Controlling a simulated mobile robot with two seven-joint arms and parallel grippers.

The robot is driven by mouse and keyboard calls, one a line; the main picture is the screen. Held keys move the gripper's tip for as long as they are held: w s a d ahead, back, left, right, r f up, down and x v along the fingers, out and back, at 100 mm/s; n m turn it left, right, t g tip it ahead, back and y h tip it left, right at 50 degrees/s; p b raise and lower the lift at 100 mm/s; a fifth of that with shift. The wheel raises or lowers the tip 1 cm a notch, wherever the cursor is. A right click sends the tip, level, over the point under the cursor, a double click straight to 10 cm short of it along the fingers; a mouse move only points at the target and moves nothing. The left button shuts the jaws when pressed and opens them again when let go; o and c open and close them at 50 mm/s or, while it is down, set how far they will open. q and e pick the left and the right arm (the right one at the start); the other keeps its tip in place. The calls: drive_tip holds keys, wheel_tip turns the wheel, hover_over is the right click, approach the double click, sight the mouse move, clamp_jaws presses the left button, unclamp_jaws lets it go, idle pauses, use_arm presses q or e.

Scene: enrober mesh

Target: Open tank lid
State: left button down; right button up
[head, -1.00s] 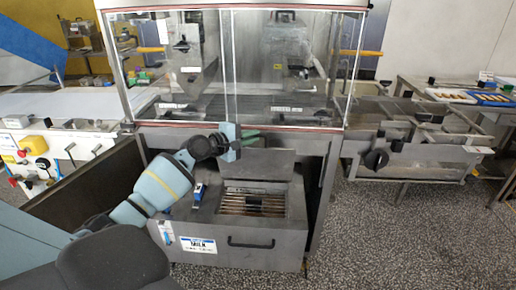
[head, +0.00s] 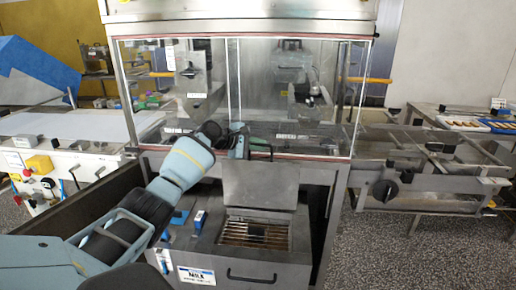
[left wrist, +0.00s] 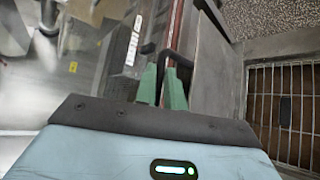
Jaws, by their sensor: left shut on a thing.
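The grey metal tank (head: 215,250) with the MILK label stands below the glass-sided machine. Its lid (head: 260,186) is raised and stands steeply at the back of the opening, and a grille (head: 254,234) shows in front of it. The lid also shows in the left wrist view (left wrist: 216,75). My left gripper (head: 246,146) is at the lid's top edge. In the left wrist view its green fingers (left wrist: 163,84) are shut on the dark lid handle (left wrist: 178,58). My right gripper is out of view.
The glass enclosure (head: 290,95) is close behind the lid and my left gripper. A black handle (head: 251,278) is on the tank's front. A small blue-and-white item (head: 199,222) is left of the grille. A conveyor frame (head: 425,175) is at right; speckled floor (head: 420,245) is clear in front of it.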

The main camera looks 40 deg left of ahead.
use_arm(q)
drive_tip(key=shift+w+a+r, duration=0.15)
drive_tip(key=shift+w+r, duration=0.05)
drive_tip(key=shift+r, duration=0.35)
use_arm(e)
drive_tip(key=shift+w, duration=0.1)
use_arm(q)
drive_tip(key=c, duration=1.7)
unclamp_jaws()
drive_tip(key=shift+o, duration=1.1)
drive_tip(key=shift+f, duration=0.2)
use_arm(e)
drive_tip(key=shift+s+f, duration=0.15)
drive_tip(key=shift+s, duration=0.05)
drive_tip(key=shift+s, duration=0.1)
use_arm(q)
drive_tip(key=shift+s, duration=0.15)
drive_tip(key=p+v, duration=0.1)
drive_tip(key=v, duration=0.6)
drive_tip(key=shift+s+r+p, duration=0.15)
drive_tip(key=shift+s+p, duration=0.15)
drive_tip(key=shift+p, duration=0.1)
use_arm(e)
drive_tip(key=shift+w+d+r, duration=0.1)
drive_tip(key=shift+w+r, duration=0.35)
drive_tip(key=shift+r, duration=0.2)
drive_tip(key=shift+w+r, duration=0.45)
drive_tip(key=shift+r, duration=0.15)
